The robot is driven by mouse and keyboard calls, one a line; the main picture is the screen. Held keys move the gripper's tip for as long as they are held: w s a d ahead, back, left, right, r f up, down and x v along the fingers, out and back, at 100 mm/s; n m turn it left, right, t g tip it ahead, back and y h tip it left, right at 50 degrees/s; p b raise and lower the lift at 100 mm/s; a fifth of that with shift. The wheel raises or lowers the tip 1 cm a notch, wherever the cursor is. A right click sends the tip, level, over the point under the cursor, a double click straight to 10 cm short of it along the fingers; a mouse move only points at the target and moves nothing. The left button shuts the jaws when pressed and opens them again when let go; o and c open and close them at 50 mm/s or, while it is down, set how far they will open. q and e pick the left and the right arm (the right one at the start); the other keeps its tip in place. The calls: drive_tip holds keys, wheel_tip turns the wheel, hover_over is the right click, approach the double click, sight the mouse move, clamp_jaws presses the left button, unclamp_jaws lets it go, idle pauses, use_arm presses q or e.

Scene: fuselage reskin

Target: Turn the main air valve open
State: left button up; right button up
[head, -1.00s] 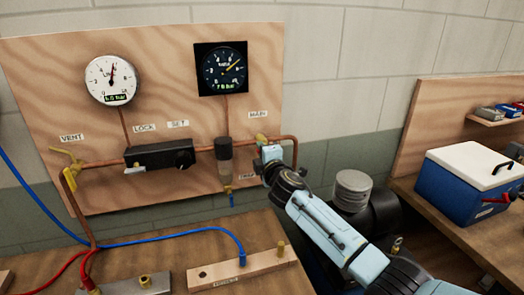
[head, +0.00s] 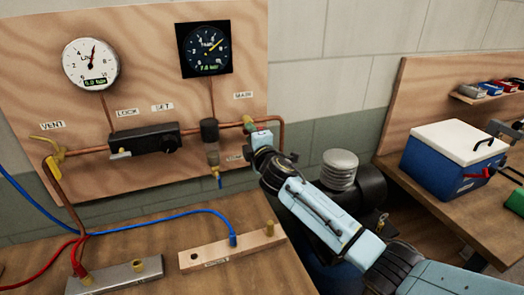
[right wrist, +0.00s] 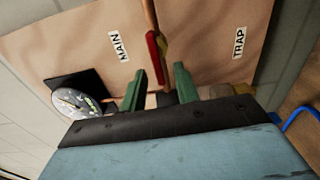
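The main air valve sits on the copper pipe under the MAIN label (head: 243,95). In the head view its body is largely hidden by my right gripper (head: 250,124). In the right wrist view the valve's red lever (right wrist: 153,50) with brass-yellow metal beside it lies ahead of the gripper, near the gap between its fingers. The right gripper's two green fingers (right wrist: 160,88) stand apart, with space between them. I cannot tell whether either finger touches the lever. My left gripper is not in view.
A wooden panel (head: 40,105) carries a white gauge (head: 91,64), a dark gauge (head: 204,49), a black regulator (head: 143,139) and a yellow vent valve (head: 53,156). Blue hose (head: 150,219) crosses the bench below. A blue cooler (head: 440,170) stands on the right bench.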

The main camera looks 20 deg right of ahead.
drive_tip(key=s, duration=1)
drive_tip(key=shift+s+d, duration=0.2)
drive_tip(key=shift+s, duration=0.2)
drive_tip(key=s+d+f+m+g+h, duration=0.2)
drive_tip(key=s+f+m+g, duration=0.75)
drive_tip(key=s+f, duration=0.7)
drive_tip(key=s+f+m+g+y, duration=0.1)
drive_tip(key=s+f+m+g, duration=0.2)
drive_tip(key=s, duration=0.7)
drive_tip(key=s+f+m+g+y, duration=0.15)
drive_tip(key=s+m, duration=0.25)
drive_tip(key=s, duration=0.7)
wheel_tip(320, 180, down, 28)
drive_tip(key=g+b, duration=0.2)
drive_tip(key=b, duration=0.3)
drive_tip(key=s+d+f+b, duration=0.1)
drive_tip(key=s+f+b, duration=0.1)
drive_tip(key=s+f, duration=0.6)
drive_tip(key=s+d+f+g+h+b, duration=0.1)
drive_tip(key=s+d+f+b, duration=0.1)
drive_tip(key=s+f, duration=0.7)
wheel_tip(320, 180, down, 3)
drive_tip(key=shift+s+f+b, duration=0.15)
drive_tip(key=shift+s+b, duration=0.1)
drive_tip(key=shift+b, duration=0.3)
